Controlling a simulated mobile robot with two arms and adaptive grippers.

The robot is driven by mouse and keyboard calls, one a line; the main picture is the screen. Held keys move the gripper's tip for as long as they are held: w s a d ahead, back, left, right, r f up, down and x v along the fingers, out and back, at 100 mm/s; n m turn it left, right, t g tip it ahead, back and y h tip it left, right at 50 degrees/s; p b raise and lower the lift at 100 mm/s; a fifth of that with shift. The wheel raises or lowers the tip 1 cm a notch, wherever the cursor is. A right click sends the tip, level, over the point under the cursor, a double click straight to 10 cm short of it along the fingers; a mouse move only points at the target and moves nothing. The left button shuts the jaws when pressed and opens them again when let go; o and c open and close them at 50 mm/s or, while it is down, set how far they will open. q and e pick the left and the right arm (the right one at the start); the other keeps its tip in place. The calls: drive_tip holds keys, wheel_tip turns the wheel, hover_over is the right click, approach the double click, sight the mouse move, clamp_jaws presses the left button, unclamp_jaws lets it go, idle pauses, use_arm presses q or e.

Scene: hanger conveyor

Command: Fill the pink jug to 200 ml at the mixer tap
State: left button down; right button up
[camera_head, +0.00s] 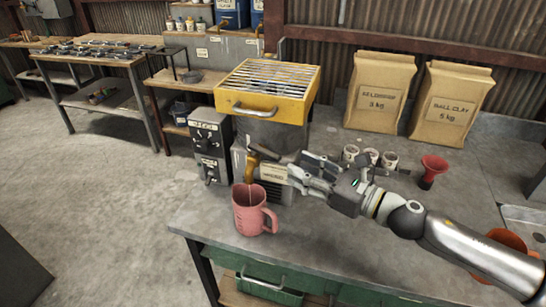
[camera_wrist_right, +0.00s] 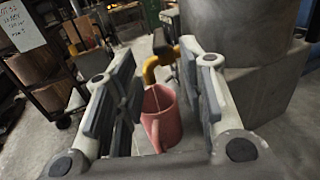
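The pink jug (camera_head: 252,212) stands upright on the grey bench near its front left corner, its handle to the right. It also shows between my fingers in the right wrist view (camera_wrist_right: 161,120). The mixer's brass-yellow tap (camera_head: 252,162) is just above the jug's mouth; its yellow pipe shows in the right wrist view (camera_wrist_right: 156,66). A thin brownish streak seems to run from the spout into the jug. The liquid level cannot be read. My right gripper (camera_head: 300,168) is open and empty beside the tap, fingers apart in the right wrist view (camera_wrist_right: 157,62). My left gripper is not in view.
The mixer has a yellow grated top (camera_head: 268,92) and a dark control box (camera_head: 209,143). Paper sacks (camera_head: 380,92), small cups (camera_head: 371,156), a red funnel (camera_head: 432,170) and an orange pot (camera_head: 507,243) stand further right. The bench front (camera_head: 300,240) right of the jug is clear.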

sight(280, 159)
drive_tip(key=p+x, duration=0.2)
drive_tip(key=x, duration=0.5)
drive_tip(key=shift+w+a, duration=0.25)
drive_tip(key=shift+a, duration=0.05)
drive_tip(key=shift+w+a, duration=0.35)
drive_tip(key=shift+a, duration=0.05)
drive_tip(key=shift+c, duration=0.4)
clamp_jaws()
